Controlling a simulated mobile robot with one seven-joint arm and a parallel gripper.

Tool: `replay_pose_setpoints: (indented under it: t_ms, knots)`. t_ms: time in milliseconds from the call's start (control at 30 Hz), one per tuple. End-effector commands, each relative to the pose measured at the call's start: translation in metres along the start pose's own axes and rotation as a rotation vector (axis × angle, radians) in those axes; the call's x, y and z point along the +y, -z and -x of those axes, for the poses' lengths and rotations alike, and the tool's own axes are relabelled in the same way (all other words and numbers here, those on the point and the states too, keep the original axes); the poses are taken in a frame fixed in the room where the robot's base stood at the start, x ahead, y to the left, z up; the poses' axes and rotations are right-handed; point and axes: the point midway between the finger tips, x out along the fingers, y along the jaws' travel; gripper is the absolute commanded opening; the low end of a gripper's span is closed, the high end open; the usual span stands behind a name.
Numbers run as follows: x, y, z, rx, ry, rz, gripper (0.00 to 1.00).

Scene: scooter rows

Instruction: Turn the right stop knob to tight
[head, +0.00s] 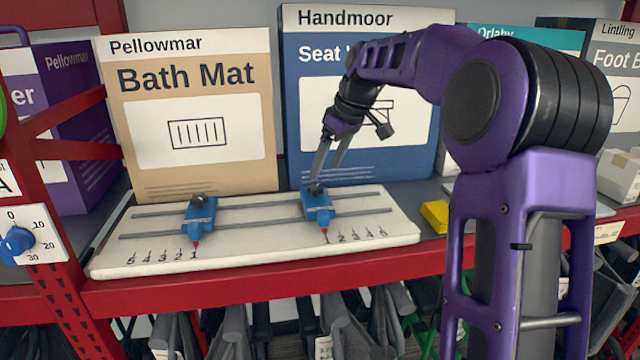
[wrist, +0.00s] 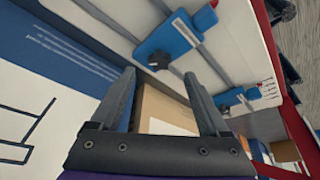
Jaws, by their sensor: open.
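The right stop (head: 318,207) is a blue block on two grey rails of a white board, its red pointer at the 1 of the right scale. Its dark knob (head: 316,188) is on top, at the back; it also shows in the wrist view (wrist: 158,60). My gripper (head: 325,176) is open and reaches down just above this knob. In the wrist view the knob appears between and just beyond my fingertips (wrist: 159,77), with no clear contact. I cannot read any tight mark. The left stop (head: 199,214) has a similar knob (head: 199,198).
The white board (head: 130,258) lies on a red-edged shelf. A Bath Mat box (head: 200,165) and a blue Handmoor box (head: 300,130) stand close behind it. A yellow block (head: 435,216) lies to the right. A blue dial (head: 17,242) is on the left post.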

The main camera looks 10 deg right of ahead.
Motion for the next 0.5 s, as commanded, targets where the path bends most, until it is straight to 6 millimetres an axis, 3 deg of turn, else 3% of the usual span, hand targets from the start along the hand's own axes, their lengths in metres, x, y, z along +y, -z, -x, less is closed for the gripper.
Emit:
replay_pose_setpoints:
  t_ms: [200,500]
  knots:
    - [-0.001,0.000,-0.039,-0.001,0.002,0.000,0.79]
    - [0.000,0.000,-0.056,0.000,0.000,0.000,0.79]
